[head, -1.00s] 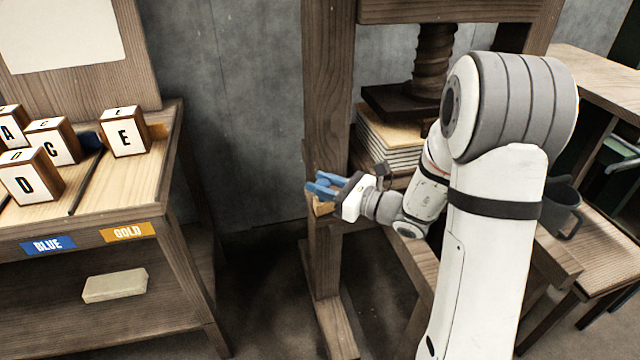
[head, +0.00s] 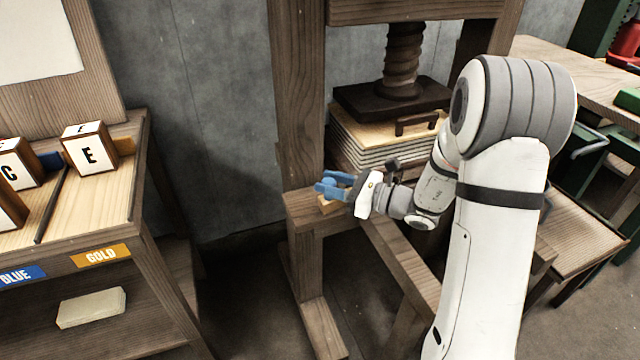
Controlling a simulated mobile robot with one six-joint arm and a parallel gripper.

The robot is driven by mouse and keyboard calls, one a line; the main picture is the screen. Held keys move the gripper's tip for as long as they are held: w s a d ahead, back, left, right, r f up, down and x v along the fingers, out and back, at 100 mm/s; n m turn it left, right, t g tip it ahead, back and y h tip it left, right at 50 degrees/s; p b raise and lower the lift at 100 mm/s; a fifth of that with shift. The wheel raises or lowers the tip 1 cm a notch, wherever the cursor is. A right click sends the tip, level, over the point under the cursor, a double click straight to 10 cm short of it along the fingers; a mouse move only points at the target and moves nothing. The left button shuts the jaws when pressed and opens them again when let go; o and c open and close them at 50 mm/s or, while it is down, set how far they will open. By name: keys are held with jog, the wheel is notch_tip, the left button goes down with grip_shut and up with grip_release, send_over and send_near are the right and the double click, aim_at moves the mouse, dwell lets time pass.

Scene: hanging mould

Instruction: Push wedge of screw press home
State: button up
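The wooden screw press (head: 297,110) stands in the middle, with its dark screw (head: 403,60) above a dark platen and a stack of pale boards (head: 375,150). A small light-wood wedge (head: 327,205) shows at the left post, on the press's lower beam. My gripper (head: 328,187), with blue fingers, is right at the wedge, above and in front of it. The fingers hide part of the wedge. I cannot tell whether they are closed on it or only touch it.
A wooden stand (head: 110,215) with lettered blocks (head: 88,148) and blue and gold labels is on the left. A pale block (head: 91,307) lies on its lower shelf. A bench (head: 590,85) and a stool-like table (head: 580,225) stand on the right. Floor between stand and press is clear.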

jog(key=o, duration=0.3)
jog(key=shift+s, duration=0.1)
jog(key=p+v, duration=0.1)
jog(key=v, duration=0.6)
jog(key=shift+d+p, duration=0.3)
jog(key=shift+d, duration=0.1)
jog(key=shift+s, duration=0.15)
